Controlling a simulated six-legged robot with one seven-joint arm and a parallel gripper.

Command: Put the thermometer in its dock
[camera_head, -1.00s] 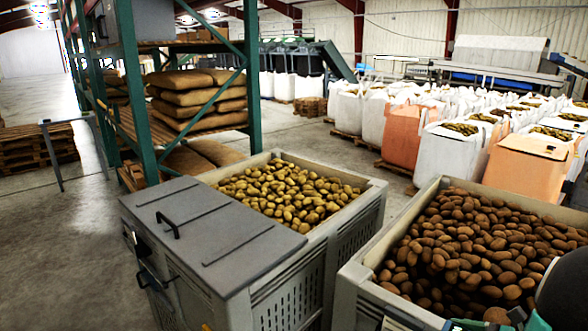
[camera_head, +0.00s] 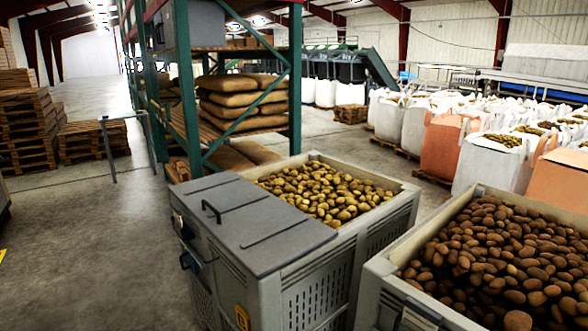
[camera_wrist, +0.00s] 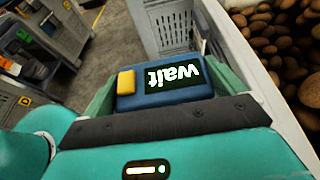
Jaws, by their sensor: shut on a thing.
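The thermometer (camera_wrist: 190,84), a blue handheld block with a yellow button and a dark display reading "wait" upside down, shows in the wrist view. My gripper (camera_wrist: 168,82) is shut on it, with a teal finger on either side. The thermometer is held in the air beside a potato bin. My gripper does not show in the head view. I cannot make out the dock in either view.
A lidded grey bin (camera_head: 255,225) of yellowish potatoes stands at centre. A bin (camera_head: 400,290) of brown potatoes stands at right and shows in the wrist view (camera_wrist: 250,85). A green rack (camera_head: 180,90) rises behind. Open concrete floor (camera_head: 90,240) lies left.

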